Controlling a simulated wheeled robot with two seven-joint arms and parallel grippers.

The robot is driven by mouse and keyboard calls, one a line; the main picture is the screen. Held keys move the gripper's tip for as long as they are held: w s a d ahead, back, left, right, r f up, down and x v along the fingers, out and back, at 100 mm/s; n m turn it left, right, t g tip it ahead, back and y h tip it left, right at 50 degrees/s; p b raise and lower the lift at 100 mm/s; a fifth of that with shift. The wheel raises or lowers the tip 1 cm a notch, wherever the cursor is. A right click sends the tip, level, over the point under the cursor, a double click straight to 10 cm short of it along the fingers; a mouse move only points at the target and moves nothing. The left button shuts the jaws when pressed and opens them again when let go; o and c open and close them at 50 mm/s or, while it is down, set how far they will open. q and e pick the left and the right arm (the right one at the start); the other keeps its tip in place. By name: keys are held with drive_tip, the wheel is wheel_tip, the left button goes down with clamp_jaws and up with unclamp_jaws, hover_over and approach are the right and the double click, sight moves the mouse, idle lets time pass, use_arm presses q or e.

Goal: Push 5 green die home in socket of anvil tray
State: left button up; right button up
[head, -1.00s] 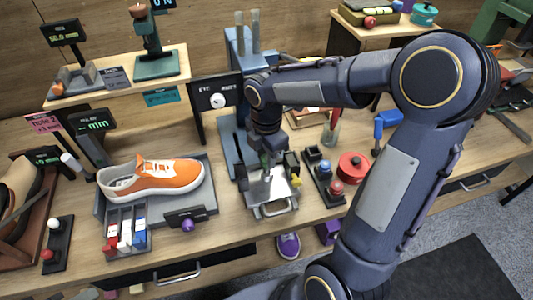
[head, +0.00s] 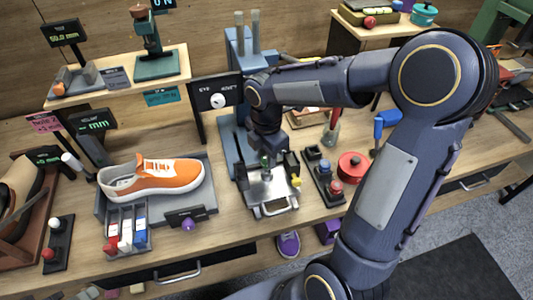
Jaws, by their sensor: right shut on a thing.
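My right gripper (head: 267,160) points down over the metal anvil tray (head: 270,194) of the blue-grey press at the bench middle. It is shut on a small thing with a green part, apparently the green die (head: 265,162). The die is small and partly covered by the fingers. I cannot tell whether its lower end is in the socket or above it. The socket itself is not clear to see. My left gripper is not in view.
The press column (head: 240,100) stands close behind the tray. A black rack with red and dark knobs (head: 323,176) is just right of it, beside a red round container (head: 351,166). An orange sneaker (head: 155,178) lies on a grey tray to the left.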

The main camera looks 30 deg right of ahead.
sight(266, 157)
drive_tip(key=shift+f+b, duration=1.05)
drive_tip(key=shift+f, duration=0.55)
drive_tip(key=o, duration=1)
drive_tip(key=shift+o, duration=0.2)
wheel_tip(266, 157, up, 7)
drive_tip(key=shift+r, duration=0.4)
